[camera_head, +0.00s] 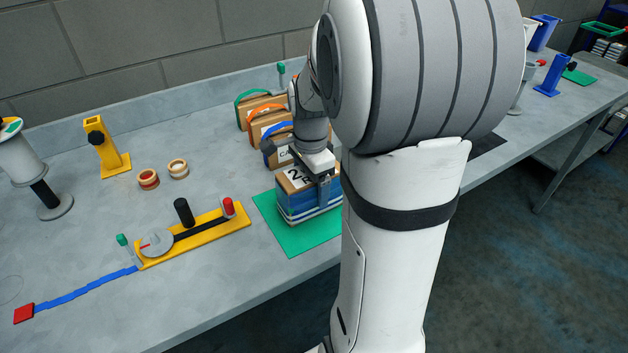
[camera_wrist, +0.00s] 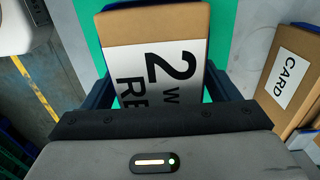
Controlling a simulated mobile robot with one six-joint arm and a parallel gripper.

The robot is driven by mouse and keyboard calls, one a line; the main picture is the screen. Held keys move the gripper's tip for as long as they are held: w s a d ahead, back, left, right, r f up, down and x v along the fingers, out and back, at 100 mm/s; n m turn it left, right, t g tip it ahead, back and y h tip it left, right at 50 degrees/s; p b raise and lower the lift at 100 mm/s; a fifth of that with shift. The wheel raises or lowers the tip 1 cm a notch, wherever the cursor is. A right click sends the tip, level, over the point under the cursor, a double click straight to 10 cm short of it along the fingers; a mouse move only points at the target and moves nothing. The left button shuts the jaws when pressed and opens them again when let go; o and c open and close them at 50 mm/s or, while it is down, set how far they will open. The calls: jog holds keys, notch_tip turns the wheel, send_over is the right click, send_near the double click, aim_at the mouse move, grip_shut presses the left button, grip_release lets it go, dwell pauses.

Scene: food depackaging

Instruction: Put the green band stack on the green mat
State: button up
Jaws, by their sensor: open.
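A stack (camera_head: 308,206) with blue layered sides, pale stripes and a brown top stands on the green mat (camera_head: 290,244). Its white label reads "2" in the wrist view (camera_wrist: 160,75). The mat's right part is hidden by my arm.
Behind stand brown cartons with a green arch (camera_head: 252,95), an orange arch (camera_head: 266,108) and a blue arch (camera_head: 276,129). A yellow fixture (camera_head: 205,233) lies left of the mat. Tape rolls (camera_head: 148,179) and a yellow stand (camera_head: 103,145) are further back. The table's front edge is close to the mat.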

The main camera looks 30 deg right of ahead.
notch_tip(320, 180, up, 12)
jog(key=shift+f, duration=0.1)
jog(key=shift+s+a, duration=0.1)
jog(key=shift+a, duration=0.1)
jog(key=s+a+f+n+t, duration=0.3)
jog(key=s+a+f+n, duration=0.3)
jog(key=s+a+n, duration=0.5)
jog(key=s+n, duration=0.1)
jog(key=n, duration=0.5)
jog(key=shift+n, duration=0.3)
